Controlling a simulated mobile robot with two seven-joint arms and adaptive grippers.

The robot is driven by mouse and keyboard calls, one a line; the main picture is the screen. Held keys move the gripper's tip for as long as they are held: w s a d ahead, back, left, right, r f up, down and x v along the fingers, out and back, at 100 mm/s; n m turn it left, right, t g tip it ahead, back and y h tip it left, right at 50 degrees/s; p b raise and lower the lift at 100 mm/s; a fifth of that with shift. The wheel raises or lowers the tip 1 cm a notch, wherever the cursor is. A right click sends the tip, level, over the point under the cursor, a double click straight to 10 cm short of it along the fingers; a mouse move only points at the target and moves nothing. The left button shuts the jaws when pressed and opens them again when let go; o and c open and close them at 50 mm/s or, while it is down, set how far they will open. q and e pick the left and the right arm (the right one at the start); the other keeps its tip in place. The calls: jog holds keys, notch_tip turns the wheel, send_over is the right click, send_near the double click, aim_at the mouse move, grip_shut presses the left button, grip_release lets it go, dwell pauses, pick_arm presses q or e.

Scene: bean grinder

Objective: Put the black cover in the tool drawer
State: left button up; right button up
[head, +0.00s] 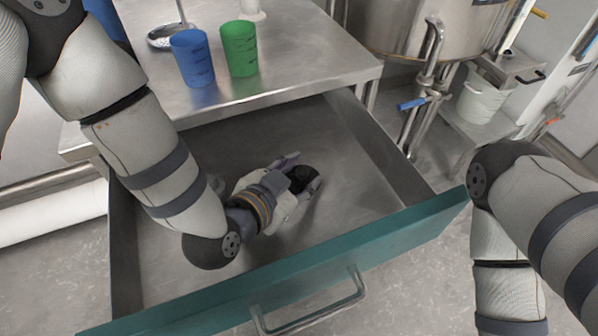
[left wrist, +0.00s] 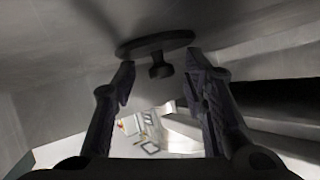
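The black cover (head: 304,178) is in the open drawer (head: 340,140), near its middle and partly hidden behind my left gripper (head: 292,181). In the left wrist view the cover (left wrist: 152,43) is a flat dark disc with a small knob against the grey drawer surface. The knob points toward my left gripper (left wrist: 161,82). The two fingers stand wide apart on either side of the knob, with visible gaps, and hold nothing. My right arm shows at the right of the head view, but its gripper is out of the picture.
A metal table (head: 300,75) above the drawer bears a blue cup (head: 193,58) and a green cup (head: 239,48). The drawer's teal front (head: 400,232) and side walls surround my left gripper. A large steel vessel (head: 400,25) stands at the back right.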

pick_arm(q)
jog(key=p+v, duration=0.1)
jog(key=v, duration=0.6)
jog(key=shift+s+a+r, duration=0.15)
jog(key=shift+s+r, duration=0.1)
